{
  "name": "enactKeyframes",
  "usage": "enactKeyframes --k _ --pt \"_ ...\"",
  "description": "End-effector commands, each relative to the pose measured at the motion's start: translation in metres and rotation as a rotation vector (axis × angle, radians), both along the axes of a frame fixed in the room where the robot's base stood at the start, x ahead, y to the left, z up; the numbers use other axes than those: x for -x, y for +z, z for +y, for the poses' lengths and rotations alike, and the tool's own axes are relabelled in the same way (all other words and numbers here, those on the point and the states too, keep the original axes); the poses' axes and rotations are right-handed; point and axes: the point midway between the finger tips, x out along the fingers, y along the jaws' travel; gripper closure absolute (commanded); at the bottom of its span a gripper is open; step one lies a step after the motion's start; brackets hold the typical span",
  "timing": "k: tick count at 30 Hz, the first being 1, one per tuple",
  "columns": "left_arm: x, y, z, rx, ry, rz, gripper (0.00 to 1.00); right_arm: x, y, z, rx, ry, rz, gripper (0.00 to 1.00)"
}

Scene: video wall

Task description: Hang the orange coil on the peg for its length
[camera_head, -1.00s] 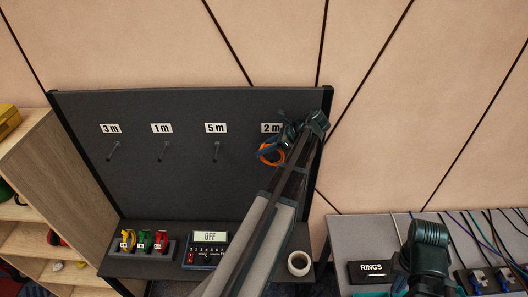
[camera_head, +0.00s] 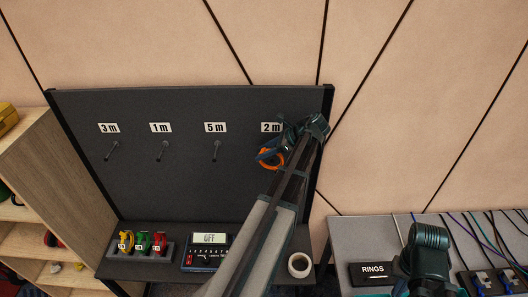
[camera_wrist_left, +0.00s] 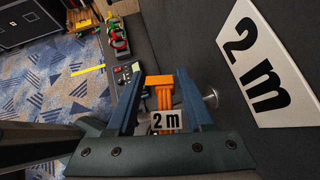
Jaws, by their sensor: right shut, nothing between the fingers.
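The orange coil (camera_head: 270,158) is at the right end of the dark board, below the "2 m" label (camera_head: 271,127). My left gripper (camera_head: 273,153) is shut on it; in the left wrist view the coil (camera_wrist_left: 161,92) sits between the blue fingers, with a "2 m" tag (camera_wrist_left: 167,121). The round-ended peg (camera_wrist_left: 210,97) shows just right of the right finger, outside the jaws. I cannot see the peg passing through the coil. In the head view my arm hides this peg. My right gripper (camera_head: 430,284) is low at the right, its fingertips mostly hidden.
Empty pegs stand under "3 m" (camera_head: 112,150), "1 m" (camera_head: 163,150) and "5 m" (camera_head: 216,150). A "RINGS" box (camera_head: 372,273) is on the right table.

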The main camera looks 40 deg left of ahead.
Motion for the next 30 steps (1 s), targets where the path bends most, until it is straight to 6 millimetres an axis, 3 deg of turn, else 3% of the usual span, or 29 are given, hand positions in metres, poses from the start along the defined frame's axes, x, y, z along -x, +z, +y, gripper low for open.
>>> enactKeyframes --k 1,3,11,16,22,24,30 --pt "0.000 0.000 0.000 0.000 0.000 0.000 0.37 0.000 0.000 0.000 0.000 0.000 0.000 1.00" --pt "0.000 0.000 0.000 0.000 0.000 0.000 0.25 0.000 0.000 0.000 0.000 0.000 0.000 1.00" --pt "0.000 0.000 0.000 0.001 0.000 0.000 0.25 0.000 0.000 0.000 0.000 0.000 0.000 1.00" --pt "-0.004 0.011 -0.008 0.001 -0.001 0.000 0.25 0.000 0.011 0.000 0.000 -0.004 0.000 1.00" --pt "-0.019 0.041 -0.037 0.001 -0.003 0.000 0.25 0.000 0.041 0.000 -0.001 -0.021 -0.001 1.00" --pt "-0.028 0.032 -0.052 0.001 -0.006 0.000 0.25 0.000 0.032 0.000 -0.001 -0.021 -0.001 1.00" --pt "-0.047 0.032 -0.093 0.000 -0.004 0.000 0.25 0.000 0.032 0.000 -0.001 -0.021 -0.001 1.00"
